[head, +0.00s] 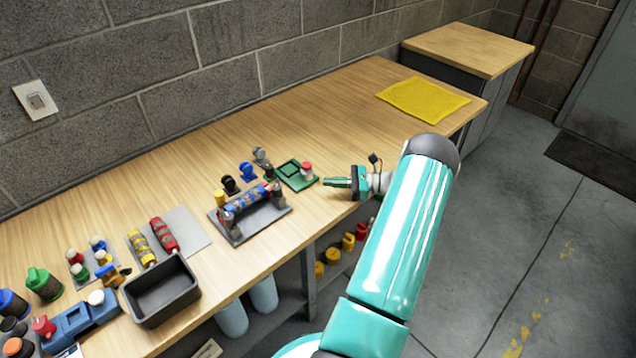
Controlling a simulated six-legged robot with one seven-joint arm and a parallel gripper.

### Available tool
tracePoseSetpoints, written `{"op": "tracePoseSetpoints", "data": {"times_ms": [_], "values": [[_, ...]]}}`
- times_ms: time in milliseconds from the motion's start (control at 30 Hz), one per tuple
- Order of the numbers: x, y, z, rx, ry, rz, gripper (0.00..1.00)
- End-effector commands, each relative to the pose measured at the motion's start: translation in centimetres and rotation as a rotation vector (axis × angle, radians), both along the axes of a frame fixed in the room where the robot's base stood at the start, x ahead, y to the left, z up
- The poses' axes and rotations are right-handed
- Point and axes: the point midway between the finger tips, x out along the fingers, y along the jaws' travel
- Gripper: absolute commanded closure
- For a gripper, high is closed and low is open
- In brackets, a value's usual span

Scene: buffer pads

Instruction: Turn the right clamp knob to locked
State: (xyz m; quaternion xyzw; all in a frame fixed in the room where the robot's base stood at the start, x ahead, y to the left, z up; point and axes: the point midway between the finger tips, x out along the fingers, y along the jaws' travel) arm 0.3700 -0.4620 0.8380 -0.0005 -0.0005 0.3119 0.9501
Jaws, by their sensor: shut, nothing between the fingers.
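A dark grey clamp fixture (262,221) stands near the middle of the bench, with a blue and brown roller (248,199) lying across it. A small grey clamp (277,193) is at the fixture's right end and another (229,219) at its left end. The knobs are too small in this view to tell whether they are turned to locked. My gripper (327,182) is shut and empty. It points left over the bench's front part, right of the fixture and apart from it, close to the green board.
Several blue, black and grey upright items stand behind the fixture. A black bin (160,303) is at left. The bench is clear toward the yellow cloth (423,97).

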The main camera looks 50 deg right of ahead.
Motion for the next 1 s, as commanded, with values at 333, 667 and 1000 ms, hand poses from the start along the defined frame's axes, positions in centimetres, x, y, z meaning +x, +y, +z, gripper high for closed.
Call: {"op": "tracePoseSetpoints", "data": {"times_ms": [333,667,1000], "values": [[-0.4,0.6,1.6,-0.042,0.071,0.012,0.52],[-0.8,5.6,7.0,-0.195,0.281,-0.02,0.52],[-0.5,7.3,7.7,-0.229,0.321,-0.041,0.52]]}}
